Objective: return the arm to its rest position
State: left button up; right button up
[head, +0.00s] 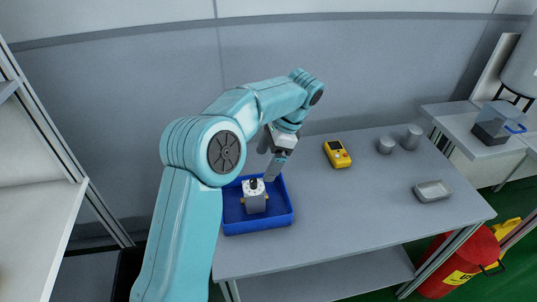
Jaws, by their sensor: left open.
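My left arm comes in from the lower left and bends over the grey table. My left gripper (270,163) points down above the back of the blue tray (258,226). Its jaws are apart and I see nothing between them. A small grey-and-white device (255,201) with a dark top and brassy side fittings sits in the tray, just below and in front of the gripper. The gripper looks clear of the device, though the exact gap is hard to judge. My right gripper is not in view.
The table's middle is clear. A white shelf (40,215) stands left.

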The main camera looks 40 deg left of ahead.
pick_arm(q)
jog(key=shift+w+d+r, duration=0.1)
jog(key=shift+d+r, duration=0.05)
jog(key=shift+r, duration=0.35)
